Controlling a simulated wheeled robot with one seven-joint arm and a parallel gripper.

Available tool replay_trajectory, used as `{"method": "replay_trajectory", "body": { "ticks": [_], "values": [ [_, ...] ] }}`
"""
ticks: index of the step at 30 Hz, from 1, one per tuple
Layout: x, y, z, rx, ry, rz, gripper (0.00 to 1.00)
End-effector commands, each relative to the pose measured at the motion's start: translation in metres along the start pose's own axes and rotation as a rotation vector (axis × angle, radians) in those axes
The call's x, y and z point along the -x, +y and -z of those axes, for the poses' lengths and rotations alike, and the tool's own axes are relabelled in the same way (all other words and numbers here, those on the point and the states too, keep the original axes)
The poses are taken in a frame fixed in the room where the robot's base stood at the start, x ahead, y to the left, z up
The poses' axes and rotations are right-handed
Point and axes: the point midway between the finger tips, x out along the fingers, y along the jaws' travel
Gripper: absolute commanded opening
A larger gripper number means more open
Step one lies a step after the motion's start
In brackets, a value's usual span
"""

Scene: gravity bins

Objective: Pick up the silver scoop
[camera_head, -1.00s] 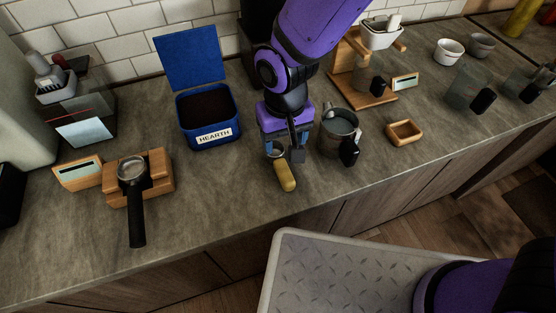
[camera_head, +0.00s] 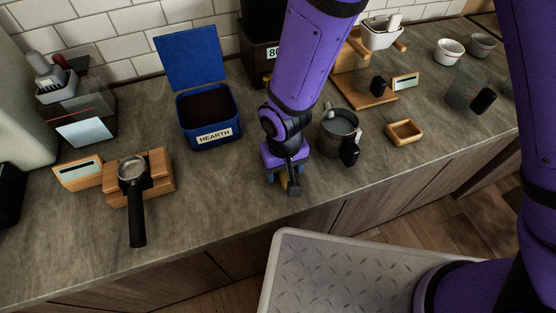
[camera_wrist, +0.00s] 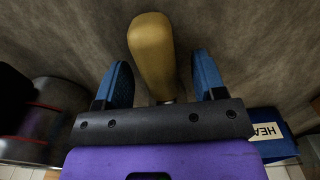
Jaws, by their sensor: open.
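The scoop's thick yellow-tan handle (camera_wrist: 152,42) shows in the wrist view, lying between the two blue fingers of my gripper (camera_wrist: 161,72). A gap shows on each side of the handle, so the gripper is open around it, not shut on it. A small silver part shows at the handle's lower end; the rest of the scoop is hidden behind the gripper body. In the head view my gripper (camera_head: 285,180) points down at the counter and covers nearly all of the scoop.
A metal pitcher (camera_head: 341,124) stands close right of my gripper. A blue HEARTH box (camera_head: 211,139) with its lid open stands to the left. A portafilter (camera_head: 136,200) rests on a wooden stand farther left. The counter's front edge is near.

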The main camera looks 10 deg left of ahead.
Motion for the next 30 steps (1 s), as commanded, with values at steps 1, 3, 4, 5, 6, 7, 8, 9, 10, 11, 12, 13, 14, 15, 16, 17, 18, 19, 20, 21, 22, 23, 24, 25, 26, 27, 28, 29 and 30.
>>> {"method": "replay_trajectory", "body": {
  "ticks": [1, 3, 4, 5, 6, 7, 8, 9, 10, 11, 12, 13, 14, 15, 16, 17, 18, 19, 20, 21, 22, 23, 24, 25, 26, 27, 28, 29, 30],
  "values": [
    [-0.004, 0.0001, -0.0003, 0.0, -0.002, -0.001, 0.64],
    [-0.0064, 0.0001, -0.0002, 0.0, -0.001, 0.0, 0.64],
    [-0.007, 0.0, -0.0001, 0.0, 0.0, 0.0, 0.64],
    [-0.0073, 0.0, -0.0001, 0.0, 0.0, 0.0, 0.64],
    [-0.0074, 0.0, 0.0, 0.0, 0.0, 0.0, 0.64],
    [-0.0073, 0.0, 0.0, 0.0, 0.0, 0.0, 0.64],
    [-0.0072, 0.0, 0.0, 0.0, 0.0, 0.0, 0.64],
    [-0.0072, 0.0, 0.0, 0.0, 0.0, 0.0, 0.64],
    [-0.0072, 0.0, 0.0, 0.0, 0.0, 0.0, 0.64],
    [-0.0071, 0.0, 0.0, 0.0, 0.0, 0.0, 0.59],
    [-0.0071, 0.0, 0.0, 0.0, 0.0, 0.0, 0.5],
    [-0.0071, 0.0, 0.0, 0.0, 0.0, 0.0, 0.43],
    [-0.0071, 0.0, 0.0, 0.0, 0.0, 0.0, 0.36],
    [-0.0071, 0.0, 0.0, 0.0, 0.0, 0.0, 0.27],
    [-0.0071, 0.0, 0.0, 0.0, 0.0, 0.0, 0.2],
    [-0.0071, 0.0, 0.0, 0.0, 0.0, 0.0, 0.13],
    [-0.007, 0.0, 0.0, 0.0, 0.0, 0.0, 0.04],
    [-0.007, 0.0, 0.0, 0.0, 0.0, 0.0, 0.0],
    [-0.007, 0.0, 0.0, 0.0, 0.0, 0.0, 0.0],
    [-0.0069, -0.0001, 0.0001, 0.0, 0.0, 0.0, 0.0],
    [-0.0069, -0.0001, 0.0001, 0.0, 0.0, 0.0, 0.0],
    [-0.0069, -0.0001, 0.0001, 0.0, 0.0, 0.0, 0.0],
    [-0.0069, -0.0001, 0.0001, 0.0, 0.0, 0.0, 0.0],
    [-0.0069, -0.0001, 0.0001, 0.0, 0.0, 0.0, 0.0],
    [-0.0068, -0.0001, 0.0001, 0.0, 0.0, 0.0, 0.0],
    [-0.0067, -0.0001, 0.0001, 0.0, 0.0, 0.0, 0.0],
    [-0.0063, -0.0001, 0.0002, 0.0, 0.001, 0.0, 0.0],
    [-0.0059, -0.0001, 0.0002, 0.0, 0.001, 0.0, 0.0],
    [-0.0049, -0.0001, 0.0002, 0.0, 0.001, 0.0, 0.0]
  ]
}}
